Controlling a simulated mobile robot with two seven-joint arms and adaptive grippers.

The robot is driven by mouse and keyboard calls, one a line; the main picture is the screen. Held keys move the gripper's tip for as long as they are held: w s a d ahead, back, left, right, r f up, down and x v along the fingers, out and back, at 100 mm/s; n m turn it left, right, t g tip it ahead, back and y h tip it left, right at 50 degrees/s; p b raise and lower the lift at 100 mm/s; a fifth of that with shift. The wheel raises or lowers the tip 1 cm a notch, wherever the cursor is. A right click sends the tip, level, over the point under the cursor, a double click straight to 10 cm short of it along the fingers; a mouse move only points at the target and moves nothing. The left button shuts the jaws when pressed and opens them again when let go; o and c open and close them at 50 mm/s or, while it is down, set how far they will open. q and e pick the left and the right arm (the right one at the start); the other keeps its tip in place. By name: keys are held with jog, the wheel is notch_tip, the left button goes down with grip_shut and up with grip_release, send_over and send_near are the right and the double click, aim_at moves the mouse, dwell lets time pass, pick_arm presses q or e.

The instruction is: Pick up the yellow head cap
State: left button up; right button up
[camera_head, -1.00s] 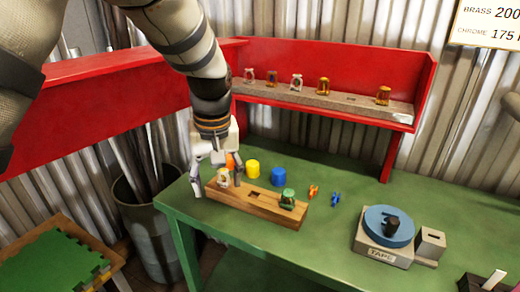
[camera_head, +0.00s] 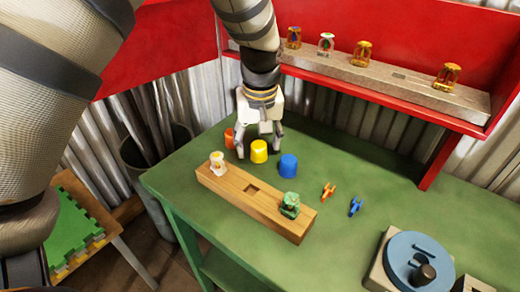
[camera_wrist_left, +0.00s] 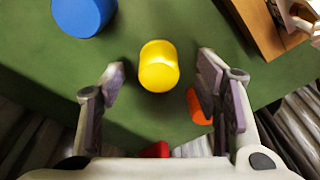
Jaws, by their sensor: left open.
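The yellow head cap (camera_head: 259,151) stands on the green bench between an orange cap (camera_head: 230,139) and a blue cap (camera_head: 288,165). My left gripper (camera_head: 258,145) is open and empty, just behind and above the yellow cap in the head view. In the left wrist view the yellow cap (camera_wrist_left: 158,66) lies ahead of and between the two spread fingers (camera_wrist_left: 160,80), touching neither as far as I can see. The orange cap (camera_wrist_left: 199,106) is close to the right-hand finger there, partly hidden by it. My right gripper is not in view.
A wooden block (camera_head: 236,189) in front holds a white-and-gold head and a green one (camera_head: 290,204). Small orange and blue parts (camera_head: 355,206) lie to the right. A red shelf (camera_head: 420,120) with several heads stands behind. A blue turntable (camera_head: 415,265) is at lower right.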

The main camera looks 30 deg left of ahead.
pick_arm(q)
jog(key=shift+w+a+f, duration=0.1)
jog(key=shift+w+f, duration=0.05)
jog(key=shift+f, duration=0.55)
jog(key=shift+r, duration=0.1)
jog(key=c, duration=0.8)
jog(key=shift+c, duration=0.2)
